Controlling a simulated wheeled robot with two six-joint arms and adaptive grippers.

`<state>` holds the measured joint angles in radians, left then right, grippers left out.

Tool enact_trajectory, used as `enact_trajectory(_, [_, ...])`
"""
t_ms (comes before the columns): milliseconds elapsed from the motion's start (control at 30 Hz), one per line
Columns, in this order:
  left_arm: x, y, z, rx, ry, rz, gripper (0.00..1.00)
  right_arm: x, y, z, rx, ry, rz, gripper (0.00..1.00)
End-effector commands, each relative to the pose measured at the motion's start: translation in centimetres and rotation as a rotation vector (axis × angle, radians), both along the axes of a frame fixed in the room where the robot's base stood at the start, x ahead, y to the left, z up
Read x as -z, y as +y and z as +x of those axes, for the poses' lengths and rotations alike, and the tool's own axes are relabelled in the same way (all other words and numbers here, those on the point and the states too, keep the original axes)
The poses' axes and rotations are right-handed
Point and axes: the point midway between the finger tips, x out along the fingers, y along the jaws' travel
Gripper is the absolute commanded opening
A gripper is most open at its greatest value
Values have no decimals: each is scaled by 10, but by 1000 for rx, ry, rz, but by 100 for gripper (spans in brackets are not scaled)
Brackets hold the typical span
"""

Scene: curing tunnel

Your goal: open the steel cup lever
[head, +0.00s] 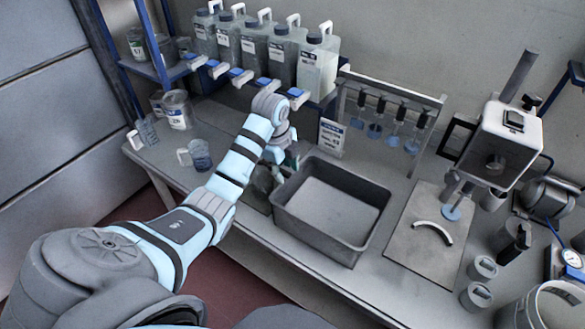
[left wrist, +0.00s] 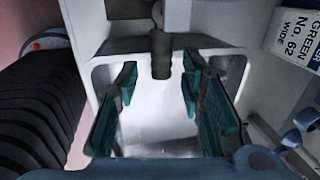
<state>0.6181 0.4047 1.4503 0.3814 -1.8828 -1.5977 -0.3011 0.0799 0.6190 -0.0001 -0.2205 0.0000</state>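Several jugs (head: 317,68) stand in a row at the back, with white taps bearing blue levers (head: 296,92) at their fronts. I cannot tell which lever is the steel cup one; my left arm covers part of this area. My right gripper is out of view.
A grey bin (head: 296,222) stands by the left gripper. A label card (head: 332,134) is close to its right. A rack with hanging blue-ended tools (head: 375,130) stands behind. A white press (head: 500,150) is at right.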

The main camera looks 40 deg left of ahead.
Motion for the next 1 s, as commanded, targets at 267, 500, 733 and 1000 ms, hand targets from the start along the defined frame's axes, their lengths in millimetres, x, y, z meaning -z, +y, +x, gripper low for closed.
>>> enact_trajectory(267, [5, -1, 2, 3, -2, 0, 36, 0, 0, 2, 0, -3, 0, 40])
enact_trajectory(500, [5, -2, 2, 4, -2, 0, 10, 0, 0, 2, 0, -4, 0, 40])
enact_trajectory(733, [5, -2, 2, 3, -1, 0, 0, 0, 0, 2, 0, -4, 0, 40])
enact_trajectory(1000, [5, -2, 4, -48, 0, 0, 0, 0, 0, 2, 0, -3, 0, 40])
